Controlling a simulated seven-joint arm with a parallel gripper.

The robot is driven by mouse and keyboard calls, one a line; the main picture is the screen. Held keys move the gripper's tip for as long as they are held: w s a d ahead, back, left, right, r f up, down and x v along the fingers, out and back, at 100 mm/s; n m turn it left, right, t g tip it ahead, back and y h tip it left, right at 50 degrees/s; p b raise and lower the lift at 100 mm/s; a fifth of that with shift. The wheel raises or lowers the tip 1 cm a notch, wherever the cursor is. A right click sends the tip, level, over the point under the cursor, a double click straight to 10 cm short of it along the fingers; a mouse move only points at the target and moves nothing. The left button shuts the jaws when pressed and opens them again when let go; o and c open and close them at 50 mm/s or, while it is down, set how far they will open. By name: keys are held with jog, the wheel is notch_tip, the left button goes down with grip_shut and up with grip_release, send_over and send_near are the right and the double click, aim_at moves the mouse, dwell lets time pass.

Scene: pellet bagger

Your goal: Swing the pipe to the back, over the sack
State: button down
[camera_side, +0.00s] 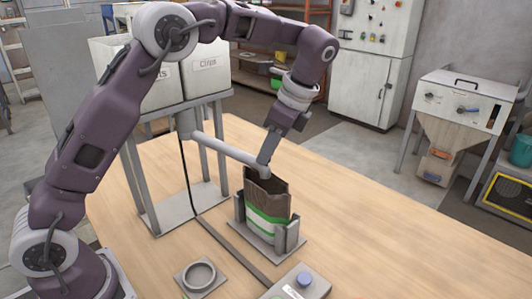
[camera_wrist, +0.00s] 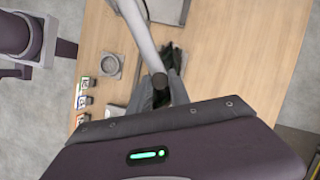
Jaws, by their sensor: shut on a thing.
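The grey pipe (camera_side: 228,150) runs from the bin stand to the upper edge of the sack. Its outer end is just above the sack's open top. The sack (camera_side: 265,204) is brown with a white and green band and stands upright in a grey holder (camera_side: 293,238). My gripper (camera_side: 266,160) is shut on the pipe's outer end, pointing down. In the wrist view the pipe (camera_wrist: 138,30) comes down from the top to a dark round end (camera_wrist: 160,80) between my fingers (camera_wrist: 163,92). The sack's dark mouth (camera_wrist: 173,57) shows partly behind the pipe there.
Two labelled bins (camera_side: 205,70) stand on a metal frame (camera_side: 136,182) at the back left. A round ring on a plate (camera_side: 199,275) and a control box with a blue button (camera_side: 304,280) lie at the front. The table's right side is clear.

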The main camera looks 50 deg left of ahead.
jog(key=shift+w+a, duration=0.15)
jog(key=shift+a, duration=0.05)
jog(key=c, duration=1.2)
grip_release()
jog(key=shift+c, duration=0.2)
jog(key=v, duration=0.7)
